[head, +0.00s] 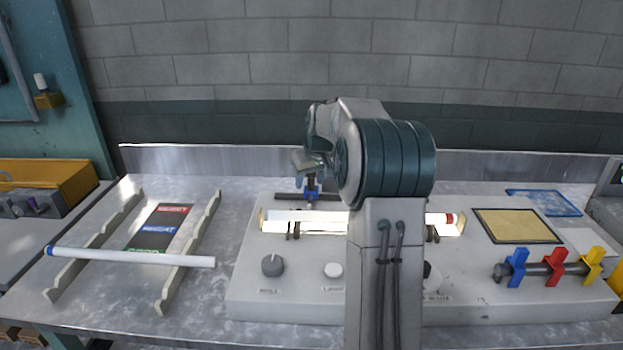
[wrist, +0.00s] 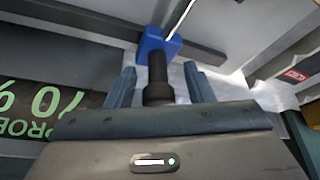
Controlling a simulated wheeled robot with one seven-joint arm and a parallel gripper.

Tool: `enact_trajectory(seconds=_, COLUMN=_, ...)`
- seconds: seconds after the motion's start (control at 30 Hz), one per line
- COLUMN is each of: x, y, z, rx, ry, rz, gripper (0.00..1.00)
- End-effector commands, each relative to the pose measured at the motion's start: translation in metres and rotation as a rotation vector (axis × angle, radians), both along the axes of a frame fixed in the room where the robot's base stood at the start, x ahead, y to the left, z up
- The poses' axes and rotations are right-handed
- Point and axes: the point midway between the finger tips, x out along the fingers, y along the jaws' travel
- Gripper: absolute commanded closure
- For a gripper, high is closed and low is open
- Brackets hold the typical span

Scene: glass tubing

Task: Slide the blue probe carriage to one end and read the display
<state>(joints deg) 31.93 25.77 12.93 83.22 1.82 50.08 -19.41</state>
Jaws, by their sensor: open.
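The blue probe carriage (head: 313,188) sits on a dark rail (head: 283,196) at the back of the grey console, behind the lit glass tube (head: 304,216). In the wrist view the carriage (wrist: 153,42) is a blue block with a dark round knob (wrist: 158,78) and a thin pale rod. My gripper (wrist: 160,82) is open, one finger on each side of the knob, with gaps visible. In the head view my gripper (head: 311,172) is just above the carriage. A display (wrist: 45,108) with green characters shows at the wrist view's left, partly cut off; its reading is not certain.
My arm hides the console's middle. A white tube (head: 130,257) lies across two notched rails (head: 190,255) at left. Blue, red and yellow clips (head: 555,267) and a tan pad (head: 517,226) are at right. A metal backsplash (head: 200,160) runs behind.

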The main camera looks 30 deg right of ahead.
Motion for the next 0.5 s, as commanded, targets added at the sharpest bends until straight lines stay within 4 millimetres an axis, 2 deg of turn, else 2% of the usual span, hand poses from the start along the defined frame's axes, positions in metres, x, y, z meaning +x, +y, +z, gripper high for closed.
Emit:
enact_trajectory(seconds=0.17, x=-0.004, y=0.0, z=0.01, rx=0.0, ry=0.0, rz=0.0, gripper=0.52)
enact_trajectory(seconds=0.27, x=-0.011, y=0.0, z=0.027, rx=-0.001, ry=-0.003, rz=0.0, gripper=0.52)
enact_trajectory(seconds=0.5, x=-0.032, y=0.001, z=0.078, rx=-0.003, ry=-0.004, rz=-0.002, gripper=0.52)
